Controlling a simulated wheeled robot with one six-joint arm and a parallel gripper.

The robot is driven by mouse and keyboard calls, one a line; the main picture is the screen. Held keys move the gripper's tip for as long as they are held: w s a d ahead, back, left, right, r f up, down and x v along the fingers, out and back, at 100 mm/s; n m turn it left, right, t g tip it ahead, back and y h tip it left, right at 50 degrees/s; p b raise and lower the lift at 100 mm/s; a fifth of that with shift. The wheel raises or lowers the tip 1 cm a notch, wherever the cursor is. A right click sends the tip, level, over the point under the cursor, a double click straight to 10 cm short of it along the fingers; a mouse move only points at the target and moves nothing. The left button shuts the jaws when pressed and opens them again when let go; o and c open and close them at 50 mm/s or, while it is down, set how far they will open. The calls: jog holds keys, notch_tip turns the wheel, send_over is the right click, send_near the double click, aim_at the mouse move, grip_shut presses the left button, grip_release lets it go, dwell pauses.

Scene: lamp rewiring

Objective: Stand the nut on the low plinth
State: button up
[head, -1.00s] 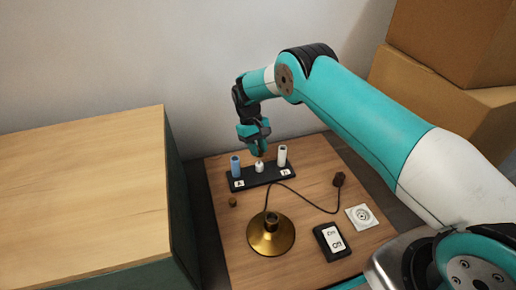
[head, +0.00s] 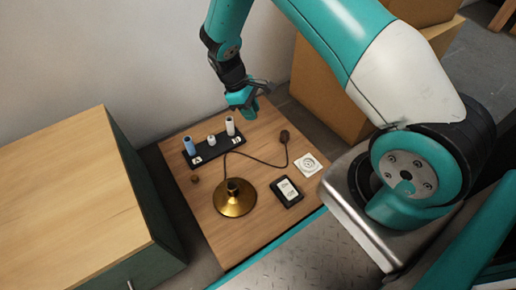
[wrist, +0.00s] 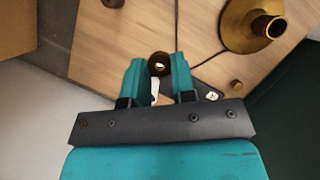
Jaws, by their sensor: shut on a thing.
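My gripper (head: 249,108) is shut on a brass ring-shaped nut (wrist: 158,65), seen between the fingertips in the wrist view. In the head view the fingers hide the nut. The gripper hangs above the table, right of a black strip (head: 216,151).
The brass lamp base (head: 234,199) stands in front of the strip, its cord running to a dark plug (head: 284,136). A cabinet (head: 80,200) stands left.

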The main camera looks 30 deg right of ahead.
aim_at(259, 155)
jog(key=shift+s+d+r, duration=0.25)
jog(key=shift+s+d, duration=0.2)
jog(key=shift+s, duration=0.2)
notch_tip(259, 155, down, 19)
jog(key=b, duration=1.1)
jog(key=shift+f+b, duration=0.2)
jog(key=shift+b, duration=0.2)
jog(key=shift+f, duration=0.25)
